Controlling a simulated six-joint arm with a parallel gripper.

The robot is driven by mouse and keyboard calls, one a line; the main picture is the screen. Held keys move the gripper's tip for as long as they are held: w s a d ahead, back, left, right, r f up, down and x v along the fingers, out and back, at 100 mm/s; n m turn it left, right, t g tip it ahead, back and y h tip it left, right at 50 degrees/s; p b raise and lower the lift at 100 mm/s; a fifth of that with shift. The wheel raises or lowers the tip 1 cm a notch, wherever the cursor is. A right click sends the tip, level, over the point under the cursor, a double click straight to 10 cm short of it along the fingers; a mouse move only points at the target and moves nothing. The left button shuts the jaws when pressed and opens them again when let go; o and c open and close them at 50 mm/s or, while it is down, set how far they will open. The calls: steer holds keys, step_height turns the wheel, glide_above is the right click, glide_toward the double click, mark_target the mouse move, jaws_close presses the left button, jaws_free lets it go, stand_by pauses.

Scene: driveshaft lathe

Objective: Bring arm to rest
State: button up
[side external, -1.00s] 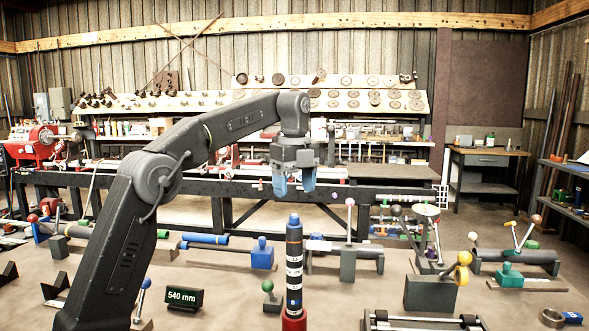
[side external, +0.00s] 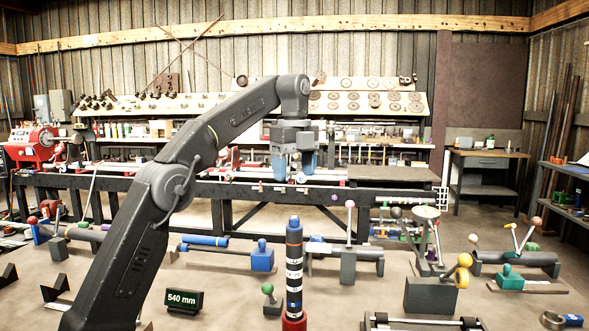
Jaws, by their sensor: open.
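My gripper (side external: 296,178) has blue fingers that point down. The fingers stand apart with nothing visible between them. It hangs in the air above and behind the upright driveshaft (side external: 294,262), clear of its top. The driveshaft is dark with a blue top and white bands, and stands in a red base (side external: 294,321) at the front middle of the table.
A black sign reading 540 mm (side external: 184,301) stands left of the shaft. A green-knobbed lever (side external: 268,292) is close to the shaft. Blue, grey and yellow-knobbed fixtures (side external: 432,293) spread over the table (side external: 225,295). A long black frame (side external: 130,190) runs behind.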

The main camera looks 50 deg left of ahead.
stand_by(0.3)
steer(key=s+d+f+n+t, duration=0.2)
steer(key=s+d+n+t, duration=0.1)
steer(key=s+d+n, duration=0.6)
steer(key=s+d+f+n+t, duration=0.1)
steer(key=s+d+f+n, duration=0.2)
steer(key=s+f, duration=0.5)
steer(key=s+d+f+n+t, duration=0.1)
steer(key=s+d+f+n, duration=0.1)
steer(key=s+f+n, duration=0.4)
steer(key=shift+s+d+f+t, duration=0.3)
steer(key=shift+s+d+f, duration=0.1)
steer(key=shift+s+f, duration=0.6)
